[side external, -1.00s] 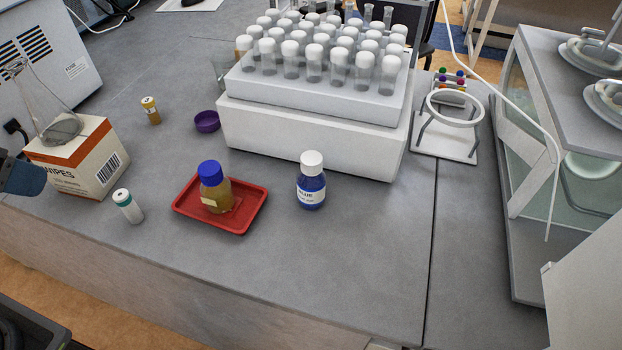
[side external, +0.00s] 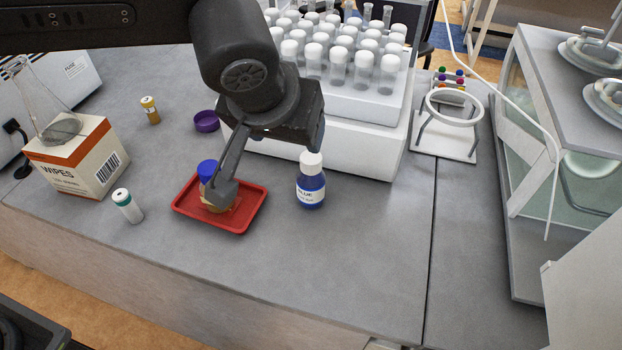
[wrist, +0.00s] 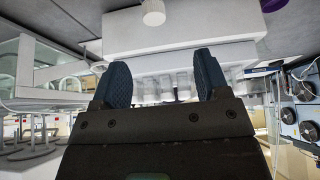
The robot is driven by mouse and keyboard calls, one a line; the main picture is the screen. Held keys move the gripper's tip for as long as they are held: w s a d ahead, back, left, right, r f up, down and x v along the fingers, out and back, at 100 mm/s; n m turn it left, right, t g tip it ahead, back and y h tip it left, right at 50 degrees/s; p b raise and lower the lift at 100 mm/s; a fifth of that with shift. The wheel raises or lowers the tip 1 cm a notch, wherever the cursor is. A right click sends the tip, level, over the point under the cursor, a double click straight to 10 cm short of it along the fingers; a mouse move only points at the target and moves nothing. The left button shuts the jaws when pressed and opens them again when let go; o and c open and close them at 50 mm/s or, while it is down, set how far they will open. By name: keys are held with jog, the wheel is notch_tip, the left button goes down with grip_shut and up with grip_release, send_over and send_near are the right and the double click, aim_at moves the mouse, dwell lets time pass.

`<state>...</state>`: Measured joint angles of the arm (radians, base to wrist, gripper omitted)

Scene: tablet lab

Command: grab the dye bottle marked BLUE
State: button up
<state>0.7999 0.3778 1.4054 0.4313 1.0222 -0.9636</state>
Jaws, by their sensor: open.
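The dye bottle marked BLUE (side external: 311,188) stands upright on the grey bench in the side view, with a white cap and blue contents. A white cap (wrist: 153,12), apparently its own, shows at the top of the wrist view, ahead of and between the fingers. My gripper (side external: 268,165) is open and empty, above and left of the bottle in the side view. Its fingers (wrist: 160,75) stand apart in the wrist view. One finger crosses in front of the blue-capped amber bottle (side external: 207,172) and partly hides it; I cannot tell whether they touch.
The amber bottle stands in a red tray (side external: 234,226) left of the BLUE bottle. A white tube rack (side external: 360,145) is close behind. The bench in front is clear.

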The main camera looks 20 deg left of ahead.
aim_at(311, 158)
jog(key=x, duration=0.8)
jog(key=shift+w+d+f, duration=0.1)
jog(key=shift+w+f, duration=0.05)
jog(key=shift+f, duration=0.1)
jog(key=shift+d+x, duration=0.2)
jog(key=shift+x, duration=1.1)
jog(key=shift+d+x, duration=0.2)
jog(key=shift+x, duration=1.15)
jog(key=shift+w+r, duration=0.1)
jog(key=shift+w, duration=0.05)
jog(key=shift+c, duration=0.2)
grip_shut()
